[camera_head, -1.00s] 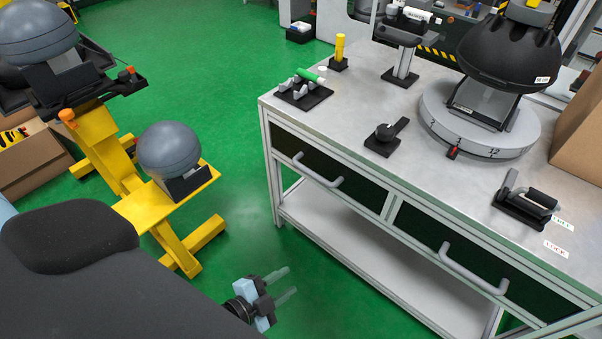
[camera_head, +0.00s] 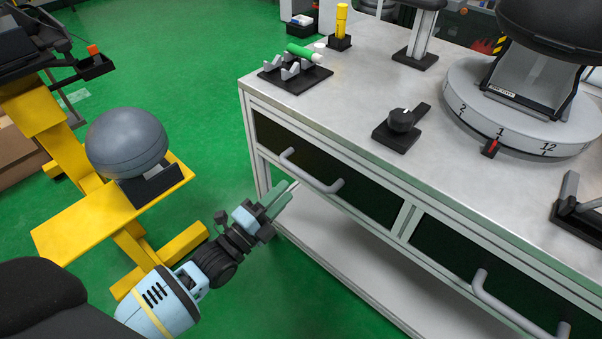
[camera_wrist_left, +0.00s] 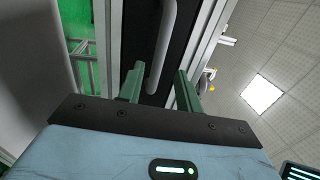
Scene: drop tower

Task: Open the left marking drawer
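The left marking drawer (camera_head: 378,196) has a dark front and is shut in the bench. Its grey bar handle (camera_head: 310,172) also shows in the left wrist view (camera_wrist_left: 163,45), with its near end appearing between the fingertips. My left gripper (camera_head: 284,192) is open and empty, in front of the drawer, just below and left of the handle in the head view. Its two green fingers (camera_wrist_left: 160,78) stand apart in the left wrist view. I see no contact with the handle. My right gripper is not in view.
The right drawer (camera_head: 450,258) with its own handle (camera_head: 510,308) is shut. A rack with a green tube (camera_head: 300,50), a knob (camera_head: 402,120) and a numbered turntable (camera_head: 525,120) stand on the bench. A grey ball (camera_head: 127,140) sits on a yellow stand at left. Green floor is free between.

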